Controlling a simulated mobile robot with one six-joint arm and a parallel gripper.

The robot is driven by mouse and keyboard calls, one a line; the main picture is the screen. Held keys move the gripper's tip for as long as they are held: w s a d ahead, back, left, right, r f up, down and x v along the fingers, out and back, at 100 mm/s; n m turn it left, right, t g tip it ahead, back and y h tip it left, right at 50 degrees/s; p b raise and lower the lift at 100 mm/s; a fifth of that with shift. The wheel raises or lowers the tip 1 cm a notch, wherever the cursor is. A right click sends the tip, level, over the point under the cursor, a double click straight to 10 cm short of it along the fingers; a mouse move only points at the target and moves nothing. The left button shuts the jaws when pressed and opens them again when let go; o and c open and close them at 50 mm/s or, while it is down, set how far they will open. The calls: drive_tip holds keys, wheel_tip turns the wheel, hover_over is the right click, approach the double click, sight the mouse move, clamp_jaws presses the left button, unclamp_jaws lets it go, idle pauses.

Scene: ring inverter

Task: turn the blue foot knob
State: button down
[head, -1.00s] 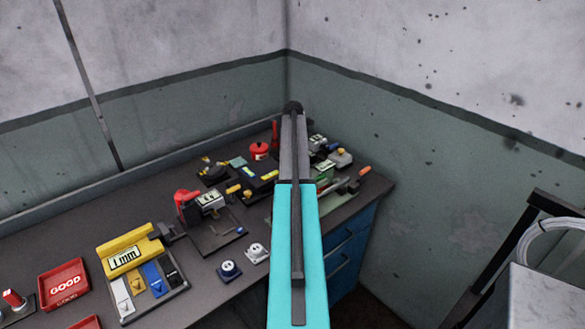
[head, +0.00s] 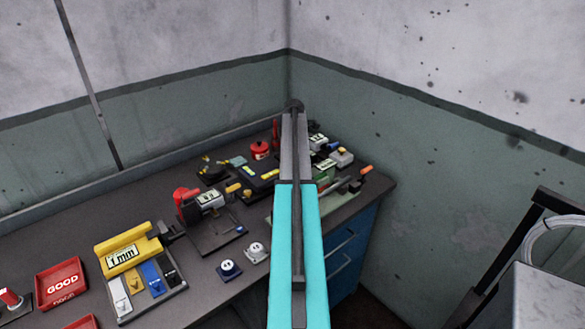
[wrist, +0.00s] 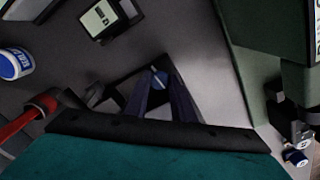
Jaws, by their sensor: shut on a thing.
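The blue knob (wrist: 158,77) shows in the wrist view as a small blue round top with a pale line across it, on a dark plate. My gripper (wrist: 160,84) points at it, its two dark fingers closed in on the knob's sides. The fingers partly hide the knob and plate. In the head view my teal arm covers the gripper and whatever it holds. A small blue knob (head: 241,229) shows there on a dark base plate left of my arm; I cannot tell whether it is the same one.
A red-handled device (head: 190,205), a yellow-topped gauge box (head: 128,250) and a red GOOD tray (head: 60,282) stand on the bench to the left. A green-based tool (head: 340,195) is close to the right of my arm. Walls close off the back and right.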

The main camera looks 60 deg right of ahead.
drive_tip(key=shift+w+d+r, duration=0.15)
drive_tip(key=c, duration=1.5)
unclamp_jaws()
drive_tip(key=shift+f, duration=0.2)
drive_tip(key=shift+a+r, duration=0.1)
drive_tip(key=shift+a, duration=0.1)
drive_tip(key=shift+d+r+p, duration=0.2)
drive_tip(key=shift+r+p, duration=1.7)
drive_tip(key=shift+r, duration=2.2)
